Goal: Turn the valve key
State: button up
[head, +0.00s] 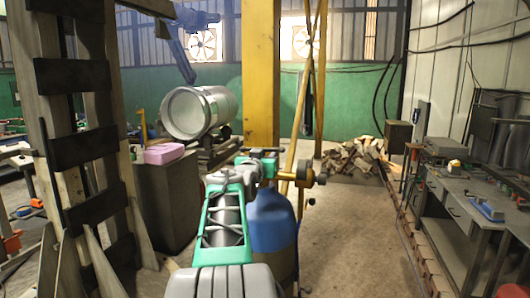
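My arm reaches forward from the bottom middle of the head view. My gripper (264,160) is at its far end, small and partly hidden by my own arm links. Its fingers cannot be made out, so I cannot tell whether it is open or shut. Just right of it is a brass-coloured valve fitting (304,176) with a round end. It sits above a blue tank (272,222). The gripper and the fitting overlap in this view, and I cannot tell whether they touch. I cannot pick out the valve key clearly.
A yellow column (261,75) stands behind the tank. A dark wooden frame (85,120) is close on the left, with a grey block (165,200) beyond it. A workbench (470,195) lines the right wall. The floor (345,240) between tank and bench is clear.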

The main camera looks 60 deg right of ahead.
grip_shut()
dwell(0.3)
dwell(0.3)
